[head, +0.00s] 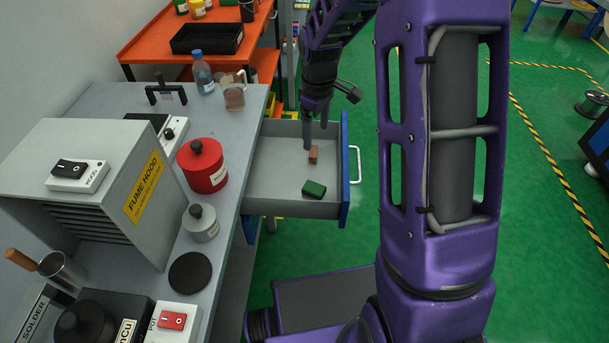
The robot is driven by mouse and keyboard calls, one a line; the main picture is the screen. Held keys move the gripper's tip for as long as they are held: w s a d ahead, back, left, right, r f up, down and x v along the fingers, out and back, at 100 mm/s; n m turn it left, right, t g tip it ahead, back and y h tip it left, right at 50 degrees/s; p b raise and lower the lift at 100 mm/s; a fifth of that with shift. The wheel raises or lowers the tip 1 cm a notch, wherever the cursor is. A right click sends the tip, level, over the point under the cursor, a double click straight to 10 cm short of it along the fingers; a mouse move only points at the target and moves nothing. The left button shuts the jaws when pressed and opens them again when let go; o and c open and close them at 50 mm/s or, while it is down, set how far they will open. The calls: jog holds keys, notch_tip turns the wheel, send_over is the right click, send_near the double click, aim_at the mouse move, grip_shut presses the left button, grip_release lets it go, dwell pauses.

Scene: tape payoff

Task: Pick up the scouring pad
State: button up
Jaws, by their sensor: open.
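A dark green block (314,188), which looks like the scouring pad, lies flat in the open drawer (272,170), towards its near right corner. A small brown block (313,155) lies in the same drawer, farther back. My gripper (315,137) points down over the far right part of the drawer, with its fingers apart and nothing between them. It is near the brown block and farther back than the green block. I cannot tell its exact height above the drawer floor.
The drawer has a blue front (345,168) with a pale handle (355,164). On the grey bench left of it stand a red canister (202,169), a grey canister (200,225), a glass jug (233,95) and a bottle (202,73). An orange shelf unit (150,47) is behind.

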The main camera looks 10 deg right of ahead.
jog(key=s+f+n, duration=0.1)
jog(key=s+f, duration=0.1)
jog(key=s, duration=0.1)
jog(key=b, duration=0.1)
send_over(314, 187)
jog(key=s, duration=0.1)
jog(key=shift+g, duration=0.4)
notch_tip(314, 187, down, 11)
jog(key=shift+r, duration=0.1)
jog(key=shift+w+f+b, duration=0.15)
jog(key=shift+w+f, duration=0.1)
jog(key=shift+f, duration=1.35)
jog(key=shift+w+f+b, duration=0.15)
jog(key=shift+w+f, duration=0.05)
jog(key=shift+f, duration=1.35)
grip_shut()
jog(key=shift+r, duration=0.1)
notch_tip(314, 187, up, 10)
jog(key=shift+p, duration=0.45)
